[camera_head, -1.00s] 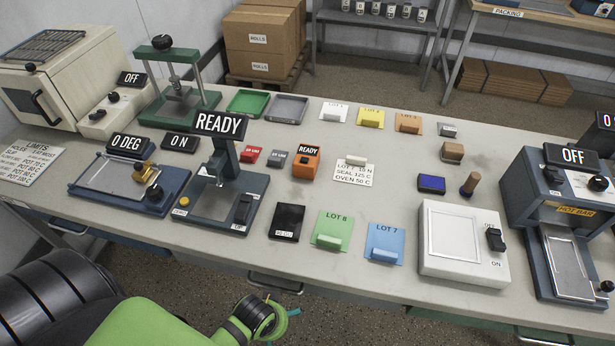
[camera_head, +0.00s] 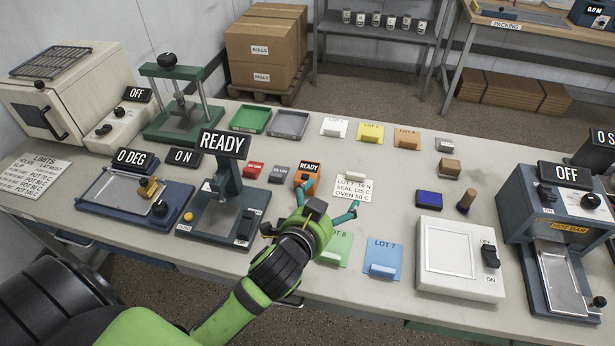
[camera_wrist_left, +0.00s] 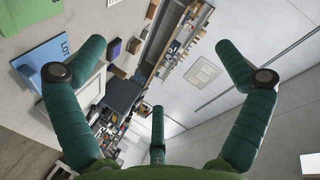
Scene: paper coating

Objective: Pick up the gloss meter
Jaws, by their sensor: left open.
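The gloss meter is most likely the small orange device with a READY display (camera_head: 307,174), standing on the grey table in the head view. My left gripper (camera_head: 328,198) is over the table, its teal fingers spread wide and empty. One finger overlaps the lower part of the orange device in the head view; I cannot tell whether they touch. The left wrist view shows the three fingers of my left gripper (camera_wrist_left: 158,95) apart with nothing between them, and I do not make out the orange device there. My right gripper is not in view.
A blue LOT 7 card (camera_head: 381,255) and a partly hidden green card (camera_head: 336,247) lie near my gripper. The READY stand (camera_head: 222,205) rises to the left. Red (camera_head: 254,169) and grey (camera_head: 279,174) blocks sit beside the orange device. A white note (camera_head: 352,188) lies right of it.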

